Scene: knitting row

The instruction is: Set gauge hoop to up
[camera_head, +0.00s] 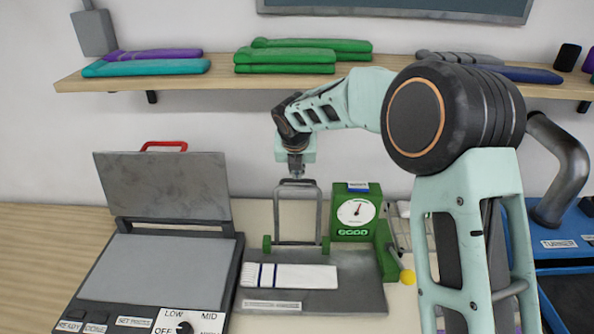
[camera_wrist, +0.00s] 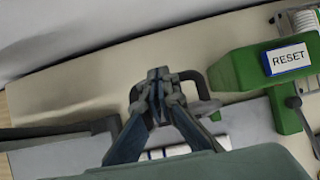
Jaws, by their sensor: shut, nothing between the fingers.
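The gauge hoop (camera_head: 277,214) is a grey metal frame on green hinge blocks. It stands upright at the back of the grey gauge plate (camera_head: 350,299). My gripper (camera_head: 295,172) is shut and empty, pointing down at the hoop's top bar; I cannot tell whether it touches. In the wrist view my closed fingers (camera_wrist: 159,76) cover part of the hoop (camera_wrist: 203,104). A white knitted strip with blue stripes (camera_head: 305,276) lies flat on the plate. The green gauge box (camera_head: 344,199) behind has a dial, a lit GOOD sign and a blue-edged RESET top (camera_wrist: 288,59).
An open press (camera_head: 165,190) with a red handle and heat dial stands left. A lever with a yellow knob (camera_head: 407,277) is at the plate's right. My arm hides the table further right, beside a blue turner unit (camera_head: 560,244). A shelf (camera_head: 220,81) with folded cloths runs above.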

